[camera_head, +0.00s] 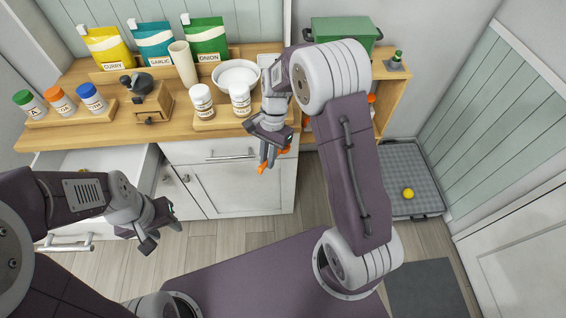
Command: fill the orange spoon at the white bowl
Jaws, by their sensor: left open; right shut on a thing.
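The white bowl (237,73) stands on the wooden counter, behind two lidded jars and left of my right forearm. Its contents cannot be made out. My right gripper (268,158) is shut on the orange spoon (262,169), pointing down in front of the counter's front edge. The fingers hide much of the spoon, and orange shows on both sides of them. I cannot tell whether the spoon holds anything. My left gripper (164,236) is open and empty, low in front of the cabinet and away from the counter.
Jars (202,102) stand in front of the bowl, with a beige cylinder (183,63) and a wooden grinder (150,98) to its left. Seasoning bags (155,43) line the back. An open drawer (95,160) juts out at left. A yellow ball (408,193) lies in a grey tray.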

